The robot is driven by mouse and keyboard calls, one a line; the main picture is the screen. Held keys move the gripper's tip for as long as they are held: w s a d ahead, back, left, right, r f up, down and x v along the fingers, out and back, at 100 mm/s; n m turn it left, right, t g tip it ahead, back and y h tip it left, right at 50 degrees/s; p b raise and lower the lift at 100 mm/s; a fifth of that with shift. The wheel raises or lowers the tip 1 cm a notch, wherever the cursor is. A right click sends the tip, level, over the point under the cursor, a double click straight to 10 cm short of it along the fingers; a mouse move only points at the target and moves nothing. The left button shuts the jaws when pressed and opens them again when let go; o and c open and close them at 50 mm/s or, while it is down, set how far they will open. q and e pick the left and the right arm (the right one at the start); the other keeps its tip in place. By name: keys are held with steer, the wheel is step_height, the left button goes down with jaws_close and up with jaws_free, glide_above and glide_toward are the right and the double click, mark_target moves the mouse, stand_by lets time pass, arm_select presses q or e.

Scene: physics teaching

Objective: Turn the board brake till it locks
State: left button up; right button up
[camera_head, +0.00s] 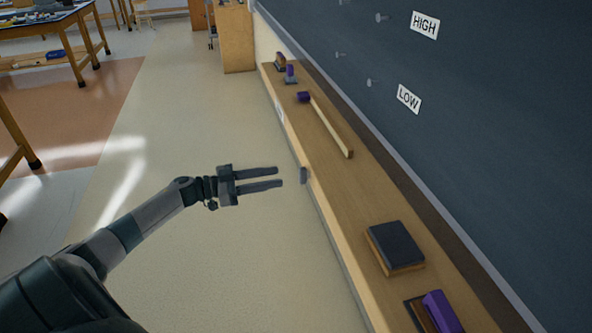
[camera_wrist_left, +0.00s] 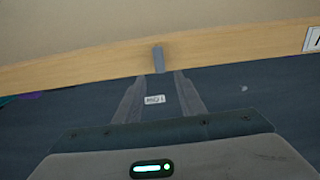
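The board brake appears to be the small grey lever (camera_head: 304,175) on the front edge of the wooden ledge below the blackboard. It also shows in the left wrist view (camera_wrist_left: 158,59), upright against the wood, just past the fingertips and roughly centred on the gap between them. My left gripper (camera_head: 279,177) is open and empty, with its two fingers parallel and pointing at the lever. A short space separates the fingertips from it in the head view. My right gripper is not in view.
The blackboard (camera_head: 500,130) has HIGH (camera_head: 425,24) and LOW (camera_head: 408,98) labels. Floor beside the ledge is clear; a table (camera_head: 60,22) stands far left.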

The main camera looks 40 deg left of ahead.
mark_target(303, 176)
arm_select(q)
steer(key=p+x, duration=0.2)
steer(key=x, duration=0.6)
jaws_close()
